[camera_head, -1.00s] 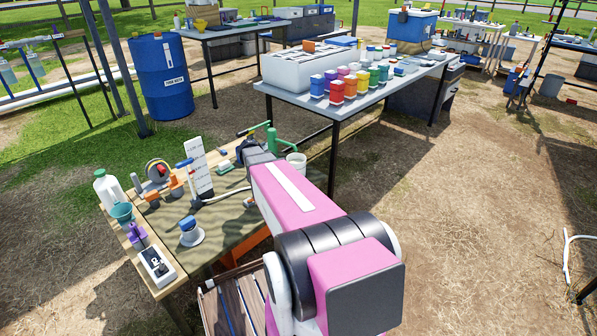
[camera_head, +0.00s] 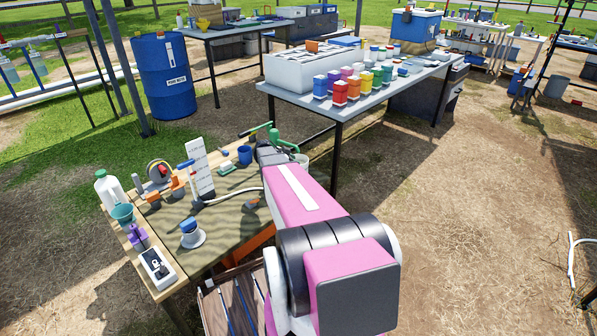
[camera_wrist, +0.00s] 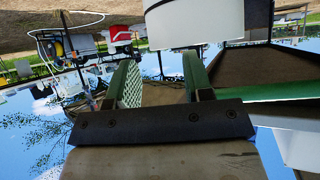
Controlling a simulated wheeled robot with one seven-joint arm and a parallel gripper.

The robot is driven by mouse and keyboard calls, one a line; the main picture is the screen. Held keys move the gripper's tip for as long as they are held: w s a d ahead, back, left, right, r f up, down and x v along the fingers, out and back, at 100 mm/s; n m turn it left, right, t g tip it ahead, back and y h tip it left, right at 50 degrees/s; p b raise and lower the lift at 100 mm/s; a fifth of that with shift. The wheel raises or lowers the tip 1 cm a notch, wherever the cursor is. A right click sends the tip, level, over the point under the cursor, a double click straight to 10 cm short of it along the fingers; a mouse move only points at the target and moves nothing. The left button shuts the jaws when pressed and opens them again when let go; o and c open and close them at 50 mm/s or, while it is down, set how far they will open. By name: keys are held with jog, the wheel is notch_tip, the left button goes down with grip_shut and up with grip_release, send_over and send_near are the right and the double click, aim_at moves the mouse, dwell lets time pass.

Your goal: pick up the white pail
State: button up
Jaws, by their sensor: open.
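The white pail (camera_head: 302,159) stands at the far right end of the low wooden table, mostly hidden behind my arm and gripper in the head view. My gripper (camera_head: 272,136) has green fingers, spread apart and empty, just beside and seemingly above the pail. In the wrist view, which looks upside down, a large white rounded body (camera_wrist: 195,22), likely the pail, fills the top centre beyond the fingertips. My gripper (camera_wrist: 158,65) is open there with nothing between its fingers. I cannot tell whether a finger touches the pail.
A blue cup (camera_head: 245,154) and a white scale board (camera_head: 199,168) stand left of my gripper. A white jug (camera_head: 109,189) and a teal funnel (camera_head: 122,213) are at the left. A taller grey table (camera_head: 335,112) with coloured bottles stands behind. Open ground lies right.

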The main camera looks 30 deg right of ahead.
aim_at(306, 166)
jog(key=x, duration=0.4)
jog(key=shift+d+f, duration=0.25)
grip_shut()
jog(key=shift+a+f, duration=0.1)
dwell(1.1)
